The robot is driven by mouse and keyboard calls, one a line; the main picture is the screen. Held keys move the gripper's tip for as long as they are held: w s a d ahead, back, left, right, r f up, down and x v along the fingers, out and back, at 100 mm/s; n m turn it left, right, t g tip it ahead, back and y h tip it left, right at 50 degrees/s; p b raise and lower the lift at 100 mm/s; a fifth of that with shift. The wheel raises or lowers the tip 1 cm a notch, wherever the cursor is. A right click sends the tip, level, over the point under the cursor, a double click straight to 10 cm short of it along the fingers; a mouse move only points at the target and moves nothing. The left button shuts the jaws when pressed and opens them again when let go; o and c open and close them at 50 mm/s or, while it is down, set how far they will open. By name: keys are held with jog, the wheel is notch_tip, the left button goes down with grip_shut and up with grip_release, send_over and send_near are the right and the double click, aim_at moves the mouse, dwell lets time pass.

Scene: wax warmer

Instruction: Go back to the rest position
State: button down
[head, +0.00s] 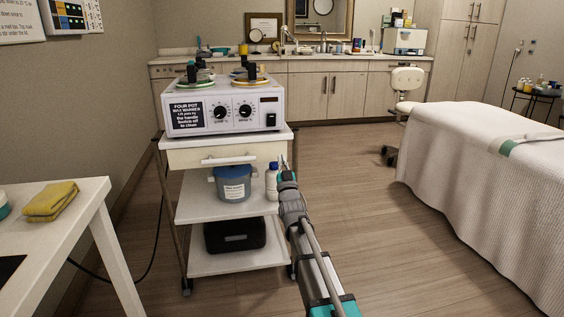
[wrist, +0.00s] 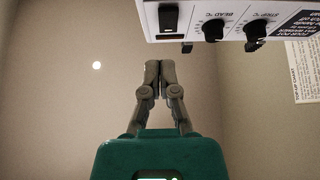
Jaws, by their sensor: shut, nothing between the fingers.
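My gripper (wrist: 159,70) is shut and empty in the wrist view, its two fingertips together. In the head view my gripper (head: 284,164) is at the end of my raised arm, in front of the cart's right edge. The four pot wax warmer (head: 223,105) is a white box with two dials and a dark switch on the cart's top, to the left of my gripper. In the wrist view the wax warmer (wrist: 228,8) shows upside down at the top right, apart from my fingertips.
The white cart (head: 240,263) holds a blue tub (head: 233,184), a white bottle (head: 271,181) and a black box (head: 234,235). A white table (head: 68,228) with a yellow cloth (head: 50,200) stands left. A covered bed (head: 470,190) stands right. Open floor lies between.

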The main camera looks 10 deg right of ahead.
jog(key=s+d+f+g+h+p, duration=0.1)
jog(key=s+f+g+p, duration=0.1)
jog(key=s+f+g, duration=0.6)
jog(key=s+d+f+g+p, duration=0.2)
jog(key=s+f+g, duration=0.35)
jog(key=f, duration=0.35)
jog(key=s+f+g+p, duration=0.2)
jog(key=s+g, duration=0.4)
jog(key=s, duration=0.5)
jog(key=s+f+g+p, duration=0.2)
jog(key=s+g, duration=0.3)
jog(key=s, duration=0.7)
notch_tip(320, 180, up, 37)
jog(key=p, duration=3.6)
jog(key=shift+d+m+p, duration=0.3)
jog(key=shift+p, duration=0.05)
jog(key=shift+w+f, duration=0.1)
